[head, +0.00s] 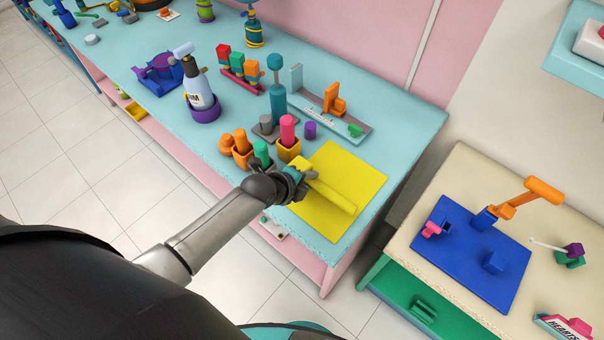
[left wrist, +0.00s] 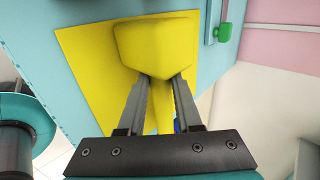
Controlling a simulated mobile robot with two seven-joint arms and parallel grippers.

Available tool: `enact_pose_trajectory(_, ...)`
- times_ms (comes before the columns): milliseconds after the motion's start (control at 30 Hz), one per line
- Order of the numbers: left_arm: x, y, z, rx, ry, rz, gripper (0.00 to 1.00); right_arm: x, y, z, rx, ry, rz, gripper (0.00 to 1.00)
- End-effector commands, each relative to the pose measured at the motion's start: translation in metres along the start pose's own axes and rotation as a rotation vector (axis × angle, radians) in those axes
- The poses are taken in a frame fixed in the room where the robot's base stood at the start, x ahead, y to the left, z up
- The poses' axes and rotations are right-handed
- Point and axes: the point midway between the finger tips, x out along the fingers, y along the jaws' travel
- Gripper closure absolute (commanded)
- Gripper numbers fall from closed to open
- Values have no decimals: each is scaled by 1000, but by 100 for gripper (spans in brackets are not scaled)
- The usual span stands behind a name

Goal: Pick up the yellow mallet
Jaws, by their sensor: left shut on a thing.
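The yellow mallet (head: 333,196) is at the yellow mat (head: 358,172) near the right end of the blue table. My left gripper (head: 303,178) is at the mallet in the head view. In the left wrist view, the mallet's blocky head (left wrist: 155,42) shows just beyond the fingertips. My left gripper (left wrist: 161,88) is shut on its handle, which runs back between the fingers. I cannot tell whether the mallet touches the mat or hangs slightly above it. My right gripper is not in view.
Pots with orange, green and pink pieces (head: 288,130) stand close behind the gripper. A tray with an orange tool (head: 335,100) lies behind the mat. A spray bottle (head: 198,88) stands farther left. A cream table with a blue board (head: 470,255) is at right, past a gap.

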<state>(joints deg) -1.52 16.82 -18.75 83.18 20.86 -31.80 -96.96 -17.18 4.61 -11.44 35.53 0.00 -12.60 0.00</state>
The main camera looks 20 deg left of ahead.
Motion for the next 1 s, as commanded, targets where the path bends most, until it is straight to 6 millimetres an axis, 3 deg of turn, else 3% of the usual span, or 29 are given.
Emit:
enact_pose_trajectory(667,-1,-2,1,1,-1,-3,100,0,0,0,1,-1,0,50)
enact_pose_trajectory(1000,-24,-25,0,4,-1,-5,100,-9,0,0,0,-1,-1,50)
